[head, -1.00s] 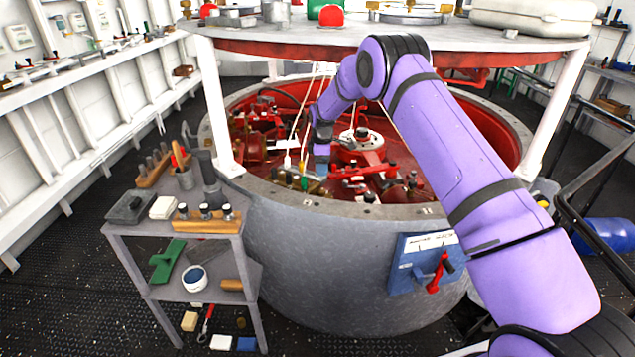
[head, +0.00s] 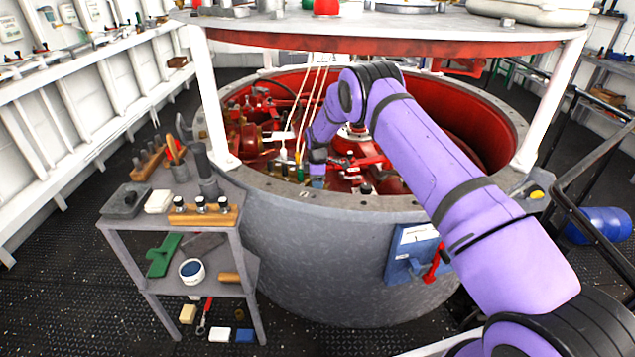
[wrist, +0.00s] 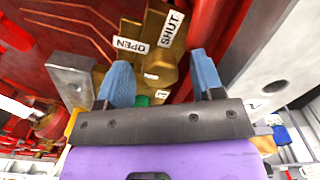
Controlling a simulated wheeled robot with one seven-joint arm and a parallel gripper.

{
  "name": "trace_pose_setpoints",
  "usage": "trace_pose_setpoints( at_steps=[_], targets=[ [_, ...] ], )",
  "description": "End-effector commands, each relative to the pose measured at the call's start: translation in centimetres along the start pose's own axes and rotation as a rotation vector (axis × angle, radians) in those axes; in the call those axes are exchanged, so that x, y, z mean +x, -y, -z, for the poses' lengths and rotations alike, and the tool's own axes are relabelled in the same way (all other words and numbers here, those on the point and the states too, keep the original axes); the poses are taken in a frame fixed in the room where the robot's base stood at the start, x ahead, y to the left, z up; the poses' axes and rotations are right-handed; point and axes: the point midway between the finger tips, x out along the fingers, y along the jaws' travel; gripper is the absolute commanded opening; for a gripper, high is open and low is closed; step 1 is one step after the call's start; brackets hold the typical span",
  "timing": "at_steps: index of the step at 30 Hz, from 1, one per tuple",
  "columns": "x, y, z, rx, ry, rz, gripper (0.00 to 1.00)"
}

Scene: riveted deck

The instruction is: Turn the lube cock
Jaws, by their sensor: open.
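A brass cock (wrist: 160,78) shows in the wrist view, in front of a brass plate with an OPEN label (wrist: 130,45) and a SHUT label (wrist: 171,28). My gripper (wrist: 159,64) has two blue fingers spread apart, one on each side of the cock in the picture. I cannot tell whether either finger touches it. Nothing is visibly held. In the head view my gripper (head: 317,182) is low inside the red-lined round pit (head: 480,130), near its front wall. The cock cannot be made out there.
Pale cords (head: 308,100) hang into the pit just left of my arm. Red machinery (head: 262,140) surrounds my gripper. A round tabletop (head: 400,28) on white posts stands above the pit. A grey stand (head: 228,250) with tools is at the left.

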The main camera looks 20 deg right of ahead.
Motion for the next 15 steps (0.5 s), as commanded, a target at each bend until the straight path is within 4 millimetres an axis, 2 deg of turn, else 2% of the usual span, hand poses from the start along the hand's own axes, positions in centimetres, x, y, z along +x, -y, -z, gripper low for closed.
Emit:
trace_pose_setpoints(
  at_steps=[7, 13, 15],
  targets=[
    [0.06, 0.01, 0.01, 0.000, 0.000, 0.000, 0.61],
    [0.06, 0.01, 0.02, 0.000, 0.000, 0.000, 0.15],
    [0.05, 0.01, 0.01, 0.000, 0.000, 0.000, 0.12]
  ],
)
